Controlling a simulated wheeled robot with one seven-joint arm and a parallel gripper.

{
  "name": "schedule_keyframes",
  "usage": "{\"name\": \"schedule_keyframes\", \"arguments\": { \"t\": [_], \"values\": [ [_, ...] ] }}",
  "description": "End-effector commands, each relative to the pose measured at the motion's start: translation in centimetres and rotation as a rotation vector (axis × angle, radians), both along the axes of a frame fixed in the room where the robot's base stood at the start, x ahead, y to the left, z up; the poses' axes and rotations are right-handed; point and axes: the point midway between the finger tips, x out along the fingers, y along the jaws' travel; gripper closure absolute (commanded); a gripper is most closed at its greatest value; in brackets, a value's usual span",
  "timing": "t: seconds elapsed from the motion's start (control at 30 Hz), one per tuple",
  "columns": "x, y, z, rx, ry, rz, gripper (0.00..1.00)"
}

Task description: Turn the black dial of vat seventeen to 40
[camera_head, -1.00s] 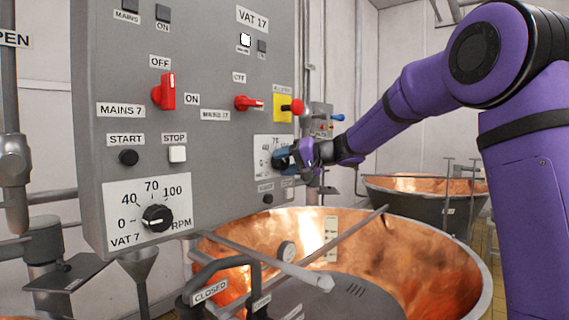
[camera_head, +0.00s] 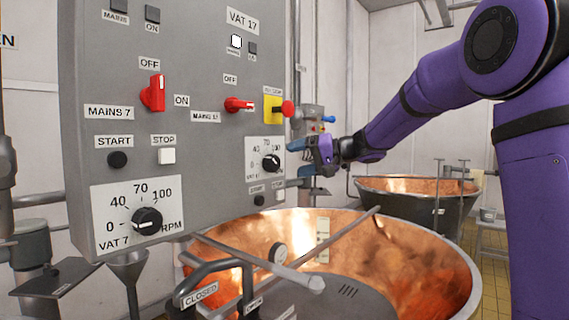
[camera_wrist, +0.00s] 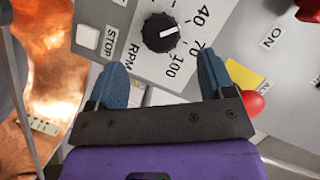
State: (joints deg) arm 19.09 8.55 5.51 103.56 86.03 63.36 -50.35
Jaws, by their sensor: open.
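The black dial of vat seventeen (camera_head: 271,163) sits on a white scale plate low on the grey panel's right side, under the VAT 17 label (camera_head: 242,20). In the wrist view the dial (camera_wrist: 159,32) shows whole, and its white mark points roughly toward the 40. The numbers 40, 70 and 100 show beside it. My gripper (camera_head: 300,159) is open and empty, just right of the dial and clear of it. In the wrist view its two blue fingertips (camera_wrist: 161,68) are spread apart, with the dial beyond them and nothing between them.
A red mushroom button on a yellow plate (camera_head: 272,110) is above the dial, close to my gripper. A red switch (camera_head: 239,104) is up and left of it. The similar VAT 7 dial (camera_head: 146,221) is farther left. A copper vat (camera_head: 440,262) with bars lies below.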

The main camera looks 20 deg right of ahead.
Motion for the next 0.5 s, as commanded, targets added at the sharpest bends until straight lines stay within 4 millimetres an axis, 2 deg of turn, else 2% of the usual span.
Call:
{"name": "schedule_keyframes", "arguments": {
  "t": [0.2, 0.5],
  "values": [
    [-1.7, -2.2, 0.6, 0.0, 0.0, -0.001, 0.24],
    [-2.1, -2.7, 0.7, 0.0, 0.0, 0.001, 0.24]
  ]
}}
